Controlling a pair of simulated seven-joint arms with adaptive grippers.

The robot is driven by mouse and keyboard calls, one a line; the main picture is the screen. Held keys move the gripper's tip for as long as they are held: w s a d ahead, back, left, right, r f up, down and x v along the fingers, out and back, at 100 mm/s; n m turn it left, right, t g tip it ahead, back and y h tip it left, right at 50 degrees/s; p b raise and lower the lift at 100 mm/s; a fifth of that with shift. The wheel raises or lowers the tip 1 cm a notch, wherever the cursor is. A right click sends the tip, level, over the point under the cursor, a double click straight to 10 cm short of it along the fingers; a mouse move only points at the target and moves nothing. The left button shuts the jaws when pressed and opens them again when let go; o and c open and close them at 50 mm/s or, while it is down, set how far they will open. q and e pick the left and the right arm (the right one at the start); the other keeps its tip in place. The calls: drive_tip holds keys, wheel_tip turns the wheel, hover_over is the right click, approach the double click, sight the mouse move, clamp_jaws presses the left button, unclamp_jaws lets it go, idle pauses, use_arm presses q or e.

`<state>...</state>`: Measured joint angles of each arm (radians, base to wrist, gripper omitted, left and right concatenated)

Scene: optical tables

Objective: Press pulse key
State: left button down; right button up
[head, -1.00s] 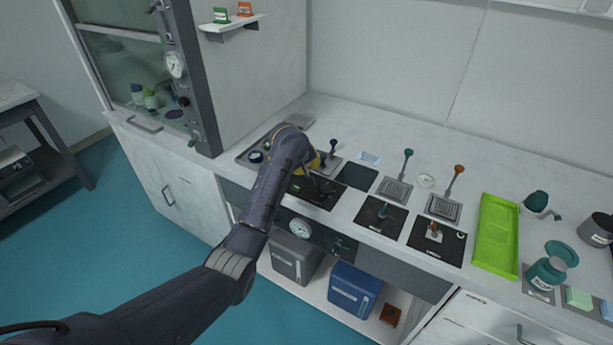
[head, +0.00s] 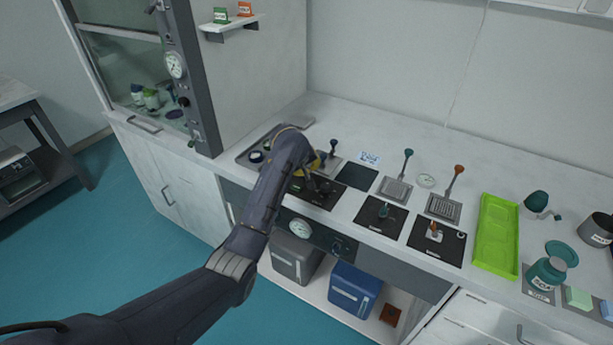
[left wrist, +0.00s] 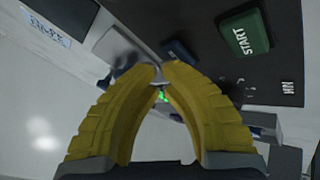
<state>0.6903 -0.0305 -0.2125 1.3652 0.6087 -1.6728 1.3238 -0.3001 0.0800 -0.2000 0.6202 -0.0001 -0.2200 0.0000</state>
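My left gripper (head: 317,172) is over the dark control panel (head: 316,194) at the left of the bench's front row. In the left wrist view its two yellow fingers (left wrist: 158,72) come together at the tips and hold nothing that I can make out. The panel (left wrist: 275,75) there carries a green START button (left wrist: 245,36) and a smaller blue key (left wrist: 177,50) just beyond the fingertips. The blue key's lettering is too small to read, and I cannot tell whether the fingers touch it. A small green glow shows between the fingers. My right gripper is out of view.
A green tray (head: 496,235) lies farther right.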

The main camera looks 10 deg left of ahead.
use_arm(q)
drive_tip(key=shift+f, duration=0.2)
drive_tip(key=shift+r, duration=0.15)
idle(0.5)
drive_tip(key=shift+r, duration=0.7)
drive_tip(key=shift+r, duration=0.15)
drive_tip(key=shift+r, duration=2.35)
